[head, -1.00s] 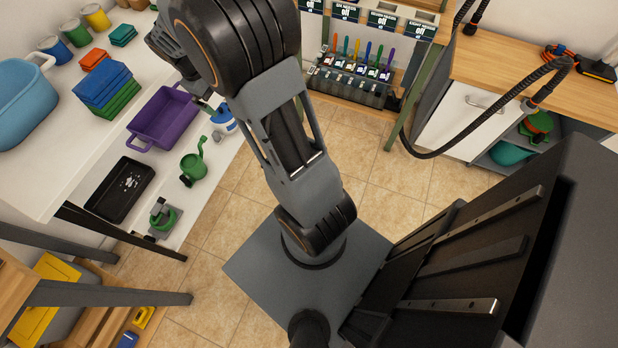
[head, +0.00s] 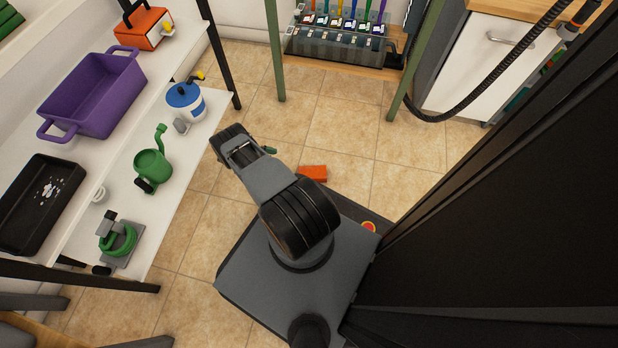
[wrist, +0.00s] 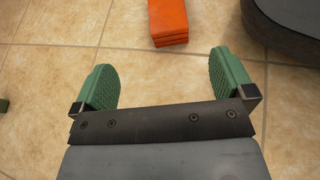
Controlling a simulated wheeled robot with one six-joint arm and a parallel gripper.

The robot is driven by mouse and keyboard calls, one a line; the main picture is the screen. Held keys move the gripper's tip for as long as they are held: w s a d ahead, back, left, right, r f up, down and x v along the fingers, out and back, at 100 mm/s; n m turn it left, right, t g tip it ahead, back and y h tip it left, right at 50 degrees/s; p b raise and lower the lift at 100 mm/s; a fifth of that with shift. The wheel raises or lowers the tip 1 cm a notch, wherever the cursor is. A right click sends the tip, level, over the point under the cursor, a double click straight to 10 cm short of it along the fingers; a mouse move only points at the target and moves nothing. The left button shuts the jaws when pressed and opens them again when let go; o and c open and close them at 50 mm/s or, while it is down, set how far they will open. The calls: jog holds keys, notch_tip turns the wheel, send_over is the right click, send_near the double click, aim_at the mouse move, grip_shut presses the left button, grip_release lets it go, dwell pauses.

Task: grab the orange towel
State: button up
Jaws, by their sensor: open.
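The orange towel (head: 313,172) is a small folded block lying on the tiled floor beside my base in the head view. In the wrist view the orange towel (wrist: 168,20) shows at the top, in layers, cut off by the frame edge. My gripper (wrist: 167,80) is open, with two green padded fingers apart and only floor tile between them. The towel is beyond the fingertips in the wrist view, not touching them. In the head view one green fingertip (head: 270,150) shows left of the towel; the rest of the gripper is mostly hidden behind my arm.
A white shelf (head: 150,235) on the left holds a purple tub (head: 95,95), a black tray (head: 38,205), a green watering can (head: 152,165) and a blue-white canister (head: 185,103). Green rack posts (head: 275,50) stand at the back. The floor tiles (head: 335,125) behind the towel are clear.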

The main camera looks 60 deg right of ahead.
send_near(304, 172)
jog(key=x, duration=0.4)
jog(key=shift+d+f, duration=0.1)
jog(key=shift+b+x, duration=0.7)
jog(key=shift+x, duration=2.35)
jog(key=shift+f, duration=0.1)
jog(key=shift+c, duration=0.4)
jog(key=c, duration=0.9)
